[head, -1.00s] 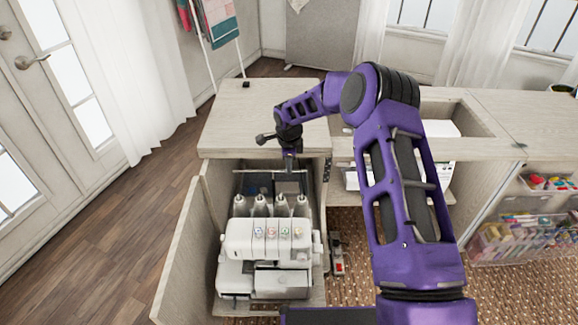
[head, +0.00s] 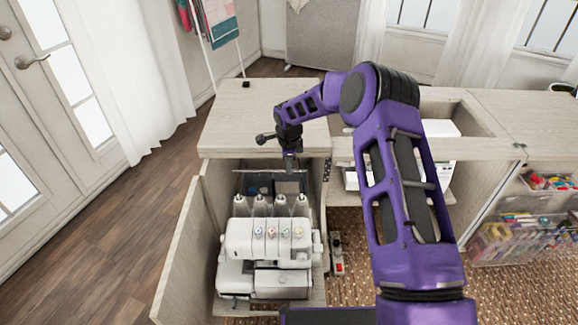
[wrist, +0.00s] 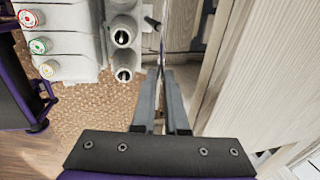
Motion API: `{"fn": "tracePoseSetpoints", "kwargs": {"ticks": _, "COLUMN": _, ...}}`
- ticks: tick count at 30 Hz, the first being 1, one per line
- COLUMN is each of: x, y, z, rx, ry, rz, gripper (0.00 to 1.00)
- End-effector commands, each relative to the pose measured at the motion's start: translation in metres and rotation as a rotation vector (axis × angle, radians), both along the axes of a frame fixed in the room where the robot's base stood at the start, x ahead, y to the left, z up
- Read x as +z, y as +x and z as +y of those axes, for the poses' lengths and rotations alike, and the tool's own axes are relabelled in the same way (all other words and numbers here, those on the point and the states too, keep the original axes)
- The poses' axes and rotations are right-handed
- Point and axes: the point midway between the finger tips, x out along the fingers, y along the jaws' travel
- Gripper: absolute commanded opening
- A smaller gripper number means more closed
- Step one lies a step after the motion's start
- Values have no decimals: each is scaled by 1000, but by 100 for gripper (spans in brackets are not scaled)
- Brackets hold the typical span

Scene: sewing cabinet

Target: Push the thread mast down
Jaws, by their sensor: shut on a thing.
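A white overlock sewing machine (head: 268,243) stands on the cabinet's pull-out shelf, with several pale thread cones behind it. The thread mast (head: 266,173) is a thin dark upright frame behind the cones, with its crossbar above them. My gripper (head: 290,172) points down at the right end of the mast, under the cabinet top's front edge. In the wrist view my gripper (wrist: 162,75) has its two fingers nearly together around a thin bar, the thread mast (wrist: 162,46), seen edge-on. The fingers partly hide the contact.
The cabinet top (head: 260,115) overhangs just behind my gripper. A pale wooden side panel (wrist: 245,75) stands close to the right of the fingers. The open cabinet door (head: 180,255) is left of the machine. A foot pedal (head: 337,253) lies to its right.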

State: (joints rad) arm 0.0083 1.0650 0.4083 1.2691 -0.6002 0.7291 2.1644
Motion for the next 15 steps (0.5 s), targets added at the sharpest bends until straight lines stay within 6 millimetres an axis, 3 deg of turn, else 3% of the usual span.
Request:
{"fn": "tracePoseSetpoints", "kwargs": {"ticks": 6, "x": -24, "y": 0, "z": 0, "rx": 2, "ry": -1, "rz": -1, "gripper": 0}}
{"fn": "tracePoseSetpoints", "kwargs": {"ticks": 15, "x": -27, "y": -1, "z": 0, "rx": 0, "ry": 0, "rz": 4, "gripper": 0}}
